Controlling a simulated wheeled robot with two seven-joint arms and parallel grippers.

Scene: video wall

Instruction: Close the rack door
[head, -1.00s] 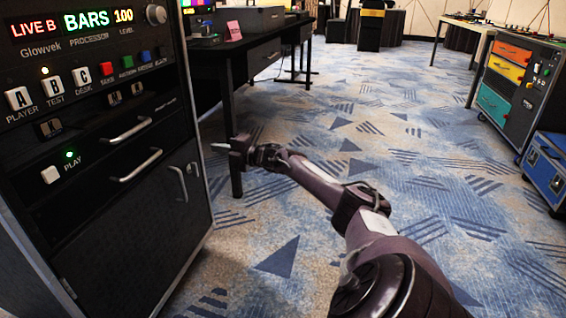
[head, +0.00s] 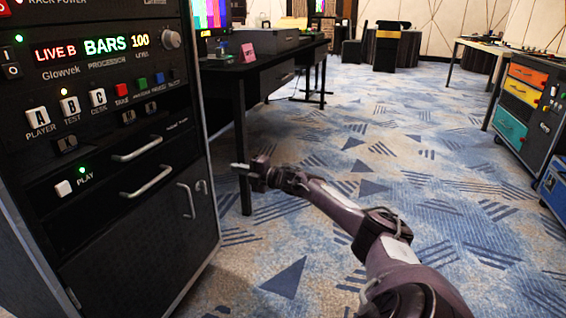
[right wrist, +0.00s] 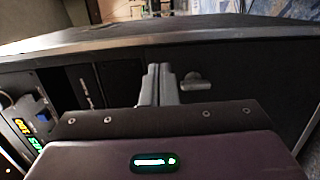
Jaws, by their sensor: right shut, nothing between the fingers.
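The black equipment rack (head: 105,110) stands at the left of the head view. Its rack door (head: 130,235) is the dark lower panel, with an upright silver handle (head: 187,200). The door looks flush or nearly flush with the rack front; I cannot tell whether it is latched. My right gripper (head: 237,167) is to the right of the rack, shut and empty. In the right wrist view its fingers (right wrist: 158,85) point at a dark panel (right wrist: 235,62) with a grey handle (right wrist: 195,82) just right of them. Contact is unclear. My left gripper is out of view.
A black desk (head: 290,65) stands behind the gripper, its front leg (head: 243,150) close by. A drawer cabinet (head: 525,105) and a blue case (head: 555,185) stand at the right. The patterned carpet (head: 350,150) between is clear.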

